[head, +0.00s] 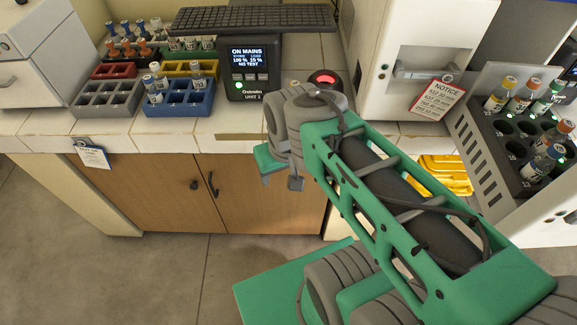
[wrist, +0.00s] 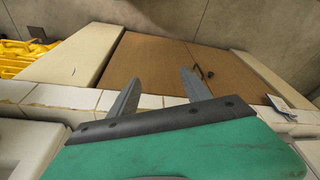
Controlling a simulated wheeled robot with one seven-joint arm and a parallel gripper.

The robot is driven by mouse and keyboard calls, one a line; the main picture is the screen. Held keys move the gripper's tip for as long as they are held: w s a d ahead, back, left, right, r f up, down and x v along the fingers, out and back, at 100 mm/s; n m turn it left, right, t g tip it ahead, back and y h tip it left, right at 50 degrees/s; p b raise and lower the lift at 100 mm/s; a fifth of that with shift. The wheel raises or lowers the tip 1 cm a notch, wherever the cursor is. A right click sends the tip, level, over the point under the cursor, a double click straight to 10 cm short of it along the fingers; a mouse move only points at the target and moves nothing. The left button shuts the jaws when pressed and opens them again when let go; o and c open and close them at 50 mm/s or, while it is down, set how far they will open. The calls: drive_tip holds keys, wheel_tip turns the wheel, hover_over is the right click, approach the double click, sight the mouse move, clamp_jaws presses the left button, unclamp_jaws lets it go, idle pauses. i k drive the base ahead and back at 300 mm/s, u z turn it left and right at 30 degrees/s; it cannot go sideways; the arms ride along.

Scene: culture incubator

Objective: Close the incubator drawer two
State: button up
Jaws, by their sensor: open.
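A drawer (head: 476,142) with grey slotted walls stands pulled out at the right of the head view. It holds several capped vials, some in lit wells. I cannot read a number on it. A white cabinet (head: 415,45) with a handle recess and a NOTICE tag stands to its left; I cannot tell if both belong to the incubator. My gripper (head: 281,181) hangs in front of the counter edge, well left of the drawer. In the wrist view my gripper (wrist: 160,88) is open and empty, above the counter edge and wooden cupboard doors. The drawer does not show there.
The counter carries a power unit (head: 252,70) with a lit screen, a red-lit button (head: 322,78) and vial racks, including a blue rack (head: 180,98). Yellow crates (head: 446,172) lie below, near the drawer. The floor (head: 165,270) at the front left is clear.

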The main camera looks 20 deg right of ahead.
sight(492, 149)
drive_tip(key=z, duration=0.75)
drive_tip(key=k, duration=0.3)
drive_tip(key=z, duration=1.95)
drive_tip(key=k, duration=0.5)
drive_tip(key=u, duration=1.5)
drive_tip(key=i, duration=0.95)
drive_tip(key=z, duration=1.45)
